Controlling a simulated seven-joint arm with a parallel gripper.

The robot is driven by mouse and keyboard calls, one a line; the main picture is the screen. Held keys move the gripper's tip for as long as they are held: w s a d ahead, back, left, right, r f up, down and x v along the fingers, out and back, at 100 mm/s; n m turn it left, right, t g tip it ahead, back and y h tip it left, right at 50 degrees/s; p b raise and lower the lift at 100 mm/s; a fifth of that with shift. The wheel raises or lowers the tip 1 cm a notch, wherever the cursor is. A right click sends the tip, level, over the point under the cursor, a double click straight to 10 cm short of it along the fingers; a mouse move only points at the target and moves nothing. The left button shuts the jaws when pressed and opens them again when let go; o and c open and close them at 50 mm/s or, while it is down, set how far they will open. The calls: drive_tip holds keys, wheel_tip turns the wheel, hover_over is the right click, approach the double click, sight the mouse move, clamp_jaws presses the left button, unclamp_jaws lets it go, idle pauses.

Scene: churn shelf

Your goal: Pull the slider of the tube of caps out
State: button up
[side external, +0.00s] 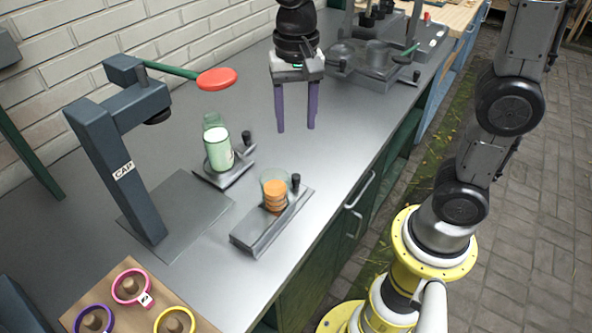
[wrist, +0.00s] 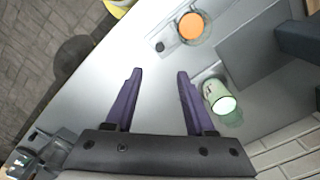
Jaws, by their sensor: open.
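The tube of caps (side external: 275,191) is a clear upright tube with orange caps stacked inside. It stands on a grey slider base (side external: 262,232) with a small dark knob (side external: 295,181) beside the tube. In the wrist view the tube (wrist: 190,27) is near the top, with the knob (wrist: 160,46) to its left. My gripper (side external: 296,130) is open and empty, its two purple fingers pointing down above the bench behind the tube. It also shows in the wrist view (wrist: 160,74), with nothing between the fingers.
A dark press marked CAP (side external: 120,165) with a red-ended lever (side external: 217,79) stands left. A wooden board with coloured rings (side external: 130,287) is front left. The bench beneath my gripper is clear.

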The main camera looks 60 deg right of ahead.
sight(296, 176)
wheel_tip(296, 176, down, 14)
drive_tip(key=shift+r, duration=0.1)
idle(0.5)
clamp_jaws()
idle(1.3)
